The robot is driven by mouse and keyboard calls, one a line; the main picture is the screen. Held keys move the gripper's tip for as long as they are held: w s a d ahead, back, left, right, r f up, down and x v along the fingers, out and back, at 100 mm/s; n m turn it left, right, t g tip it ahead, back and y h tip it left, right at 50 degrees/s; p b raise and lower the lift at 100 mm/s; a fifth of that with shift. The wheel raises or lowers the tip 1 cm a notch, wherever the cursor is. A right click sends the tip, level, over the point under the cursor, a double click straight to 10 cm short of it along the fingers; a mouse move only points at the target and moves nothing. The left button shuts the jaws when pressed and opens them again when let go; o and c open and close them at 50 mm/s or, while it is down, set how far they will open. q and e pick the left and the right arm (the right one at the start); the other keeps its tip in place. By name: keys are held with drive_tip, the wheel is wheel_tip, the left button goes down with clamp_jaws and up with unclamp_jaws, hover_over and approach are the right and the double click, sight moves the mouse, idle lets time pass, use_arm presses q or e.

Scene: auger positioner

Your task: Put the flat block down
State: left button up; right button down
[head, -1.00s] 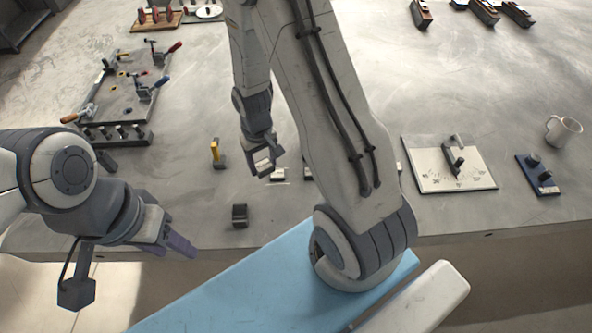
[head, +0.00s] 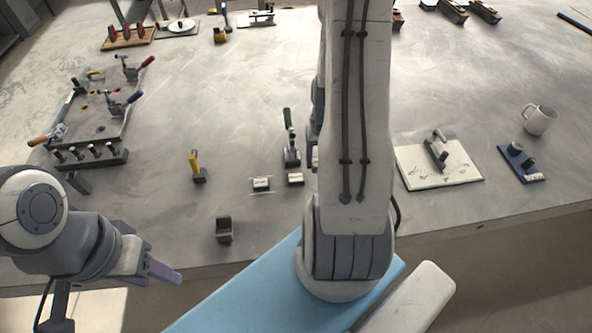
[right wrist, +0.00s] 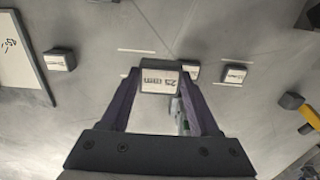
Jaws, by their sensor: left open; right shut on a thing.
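The flat block (right wrist: 159,81), pale-faced with a "25 mm" label and dark sides, is between the purple fingertips of my right gripper (right wrist: 160,88), which is shut on it. In the right wrist view it shows over the grey table; I cannot tell whether it touches the table. In the head view my right forearm hides the block and most of that gripper. Thin white lines on the table (right wrist: 136,51) show beyond and beside it. My left gripper (head: 165,272) is open and empty at the table's front left edge.
Two similar small blocks (head: 261,184) (head: 295,179) stand left of my right arm. A green-handled clamp (head: 290,145) is behind them. A yellow-handled clamp (head: 198,168) and dark block (head: 224,231) are further left; a white plate (head: 440,168) and mug (head: 539,120) are right.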

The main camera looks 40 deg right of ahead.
drive_tip(key=p, duration=0.1)
hover_over(296, 177)
wheel_tip(296, 177, down, 4)
drive_tip(key=shift+f, duration=0.1)
wheel_tip(296, 177, down, 4)
drive_tip(key=shift+r+p, duration=0.25)
drive_tip(key=shift+p, duration=0.35)
drive_tip(key=shift+f, duration=0.3)
drive_tip(key=shift+f, duration=0.1)
drive_tip(key=shift+c, duration=0.6)
unclamp_jaws()
wheel_tip(296, 177, up, 12)
drive_tip(key=b, duration=0.1)
drive_tip(key=shift+b, duration=0.4)
